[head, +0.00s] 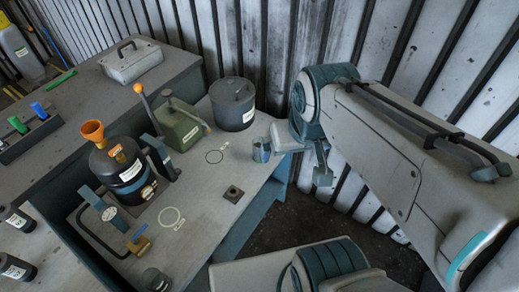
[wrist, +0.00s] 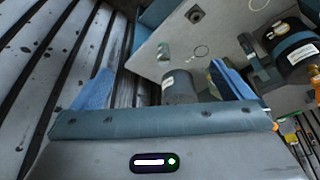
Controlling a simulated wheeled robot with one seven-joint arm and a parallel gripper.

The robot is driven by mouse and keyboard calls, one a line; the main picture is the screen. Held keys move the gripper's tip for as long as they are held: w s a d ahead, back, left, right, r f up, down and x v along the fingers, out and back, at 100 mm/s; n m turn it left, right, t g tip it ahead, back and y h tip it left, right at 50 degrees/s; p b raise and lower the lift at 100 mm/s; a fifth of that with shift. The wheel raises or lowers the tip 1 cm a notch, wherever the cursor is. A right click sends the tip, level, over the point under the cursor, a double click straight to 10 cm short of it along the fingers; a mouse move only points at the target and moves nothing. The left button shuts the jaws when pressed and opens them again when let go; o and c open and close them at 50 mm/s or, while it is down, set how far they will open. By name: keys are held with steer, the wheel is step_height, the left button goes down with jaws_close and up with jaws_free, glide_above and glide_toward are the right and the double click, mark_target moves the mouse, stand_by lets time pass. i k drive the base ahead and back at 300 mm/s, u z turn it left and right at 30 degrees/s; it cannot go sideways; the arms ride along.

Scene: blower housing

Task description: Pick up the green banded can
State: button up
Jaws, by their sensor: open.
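A small grey-green can (head: 261,150), which looks like the green banded can, stands on the grey bench near its right edge. It appears small in the wrist view (wrist: 165,52), beyond the fingers and close to a larger grey canister. Its band is hard to make out. My gripper (head: 304,158) is open and empty, just right of the can in the head view, beside the bench edge. In the wrist view the blue fingers (wrist: 163,85) are wide apart, with the canister and the can seen between them.
The lidded dark canister (head: 232,103) stands behind the can; it also shows in the wrist view (wrist: 179,88). A green jerrycan-like box (head: 180,126) and a black bottle with an orange funnel (head: 122,170) stand left. A ring mark (head: 214,157) lies on clear bench. A corrugated wall rises behind.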

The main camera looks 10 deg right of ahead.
mark_target(257, 158)
steer(key=u, duration=0.05)
steer(key=k, duration=1.05)
steer(key=z, duration=0.7)
steer(key=i, duration=0.75)
steer(key=u, duration=0.7)
steer(key=i, duration=0.75)
steer(key=u, duration=0.8)
